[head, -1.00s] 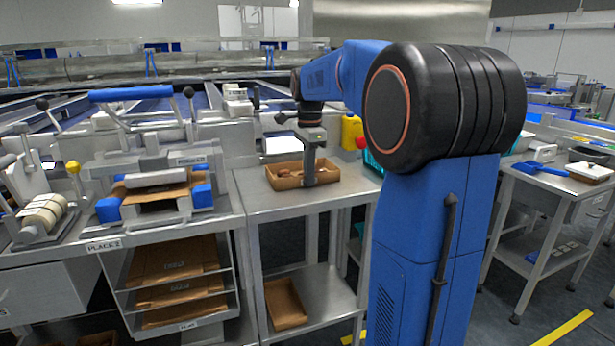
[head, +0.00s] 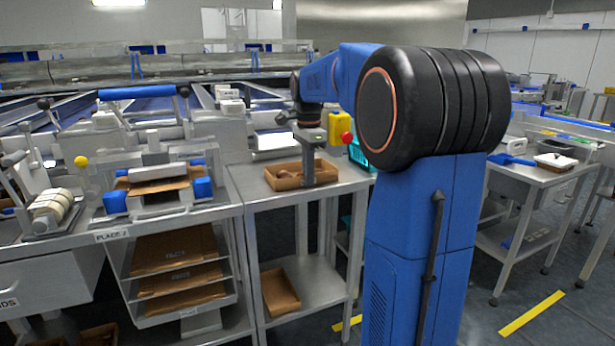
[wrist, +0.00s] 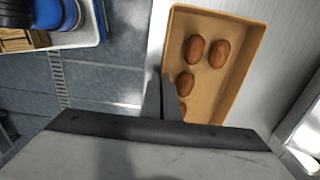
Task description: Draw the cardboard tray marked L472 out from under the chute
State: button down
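A brown cardboard tray (head: 284,185) sits on the steel table, in front of the pale chute end (head: 275,142). In the wrist view the tray (wrist: 257,60) holds several brown dates; its near end is hidden behind my gripper body. No L472 mark is legible. My gripper (head: 310,182) reaches down at the tray's edge. In the wrist view its fingers (wrist: 166,78) are together on the tray's left wall, one on each side.
A similar tray (head: 280,291) lies on the shelf below. A yellow object (head: 340,128) with a red knob and a teal crate (head: 357,155) stand right of the tray. A press with blue blocks (head: 158,186) stands left. Floor shows right of my arm.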

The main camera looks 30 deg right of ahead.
dwell(0.3)
jog(key=c, duration=2)
grip_release()
notch_tip(320, 180, up, 17)
jog(key=shift+r, duration=0.2)
